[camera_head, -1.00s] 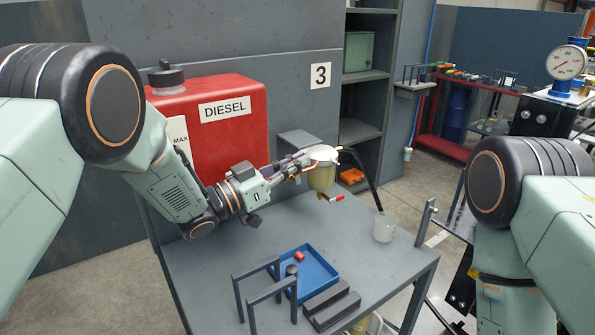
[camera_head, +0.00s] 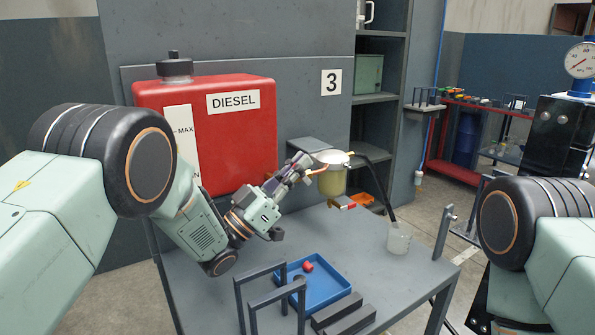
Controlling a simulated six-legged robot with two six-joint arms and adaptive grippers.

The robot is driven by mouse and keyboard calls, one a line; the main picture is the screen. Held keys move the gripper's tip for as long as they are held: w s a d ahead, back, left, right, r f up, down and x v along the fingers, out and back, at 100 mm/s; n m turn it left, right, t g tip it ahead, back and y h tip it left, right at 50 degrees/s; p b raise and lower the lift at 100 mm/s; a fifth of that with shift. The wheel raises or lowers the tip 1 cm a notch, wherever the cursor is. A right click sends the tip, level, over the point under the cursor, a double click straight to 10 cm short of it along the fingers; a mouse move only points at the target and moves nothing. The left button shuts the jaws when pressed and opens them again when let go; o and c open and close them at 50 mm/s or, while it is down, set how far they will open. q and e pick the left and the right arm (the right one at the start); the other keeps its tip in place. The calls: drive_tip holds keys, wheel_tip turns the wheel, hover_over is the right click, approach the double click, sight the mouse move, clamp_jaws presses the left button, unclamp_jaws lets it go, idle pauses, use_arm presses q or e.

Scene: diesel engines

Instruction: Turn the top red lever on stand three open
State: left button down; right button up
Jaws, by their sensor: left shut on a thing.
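The fuel filter on stand three has a pale lid and a yellowish bowl (camera_head: 332,182) and sits near the back of the bench. My left gripper (camera_head: 304,168) comes in from the left, at the filter's upper left side. Its fingers are shut on the top red lever, which they mostly hide; only a small reddish-orange bit shows by the fingertips. How far that lever is turned cannot be told. My right arm shows at the right edge; its gripper is out of view.
A red diesel tank (camera_head: 235,135) stands behind my left arm. A black hose (camera_head: 380,185) runs from the filter to a clear cup (camera_head: 398,238). A blue tray (camera_head: 322,288) with a red piece, a dark frame and dark bars lie at the front. The bench between is clear.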

use_arm(q)
drive_tip(key=c, duration=1.5)
unclamp_jaws()
